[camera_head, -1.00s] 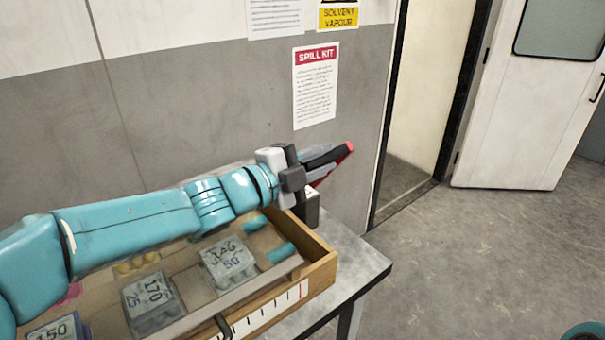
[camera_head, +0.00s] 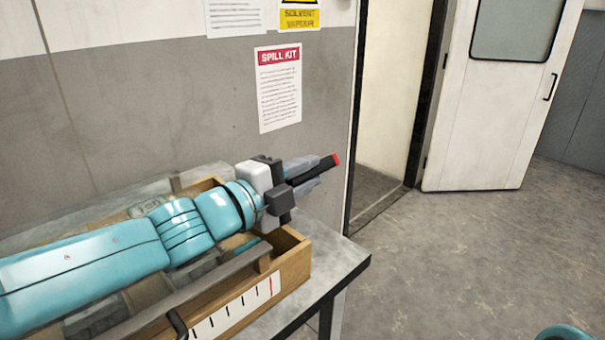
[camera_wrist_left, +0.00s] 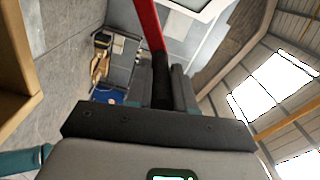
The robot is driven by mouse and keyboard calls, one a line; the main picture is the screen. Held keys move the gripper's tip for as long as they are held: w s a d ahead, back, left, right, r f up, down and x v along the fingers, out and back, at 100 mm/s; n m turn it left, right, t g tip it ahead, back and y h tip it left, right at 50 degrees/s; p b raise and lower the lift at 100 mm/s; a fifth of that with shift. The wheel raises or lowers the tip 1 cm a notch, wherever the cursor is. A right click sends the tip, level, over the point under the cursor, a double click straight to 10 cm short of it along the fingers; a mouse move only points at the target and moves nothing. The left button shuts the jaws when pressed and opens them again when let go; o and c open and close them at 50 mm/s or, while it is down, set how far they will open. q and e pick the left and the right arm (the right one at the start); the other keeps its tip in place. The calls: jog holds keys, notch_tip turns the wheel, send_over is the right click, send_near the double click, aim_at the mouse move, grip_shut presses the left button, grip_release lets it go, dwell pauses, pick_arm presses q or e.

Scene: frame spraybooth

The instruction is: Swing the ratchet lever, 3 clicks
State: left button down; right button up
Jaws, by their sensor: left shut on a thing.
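My left gripper (camera_head: 302,175) is over the far right end of the wooden box, pointing away to the right. It is shut on a red-and-black bar (camera_head: 325,167). In the left wrist view, the bar's black part sits between the fingers (camera_wrist_left: 162,85) and its red part (camera_wrist_left: 147,25) runs outward. I cannot tell whether this bar is the ratchet lever, or whether its far end is fixed to anything. A grey bar (camera_head: 215,275) runs along the box. A dark hooked piece (camera_head: 177,324) shows at the box's front. My right gripper is not in view.
The wooden box (camera_head: 292,271) has a white scale (camera_head: 232,313) with black ticks and a red mark. It stands on a grey table (camera_head: 340,262) near the wall. Open floor (camera_head: 470,265) and a doorway lie to the right. My arm hides much of the box.

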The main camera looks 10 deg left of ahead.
pick_arm(q)
jog(key=c, duration=1)
grip_release()
jog(key=shift+o, duration=0.2)
jog(key=p+v, duration=0.2)
jog(key=v, duration=1.3)
jog(key=shift+a+p, duration=0.1)
jog(key=shift+p, duration=0.25)
jog(key=shift+s+a, duration=0.3)
jog(key=shift+s, duration=0.2)
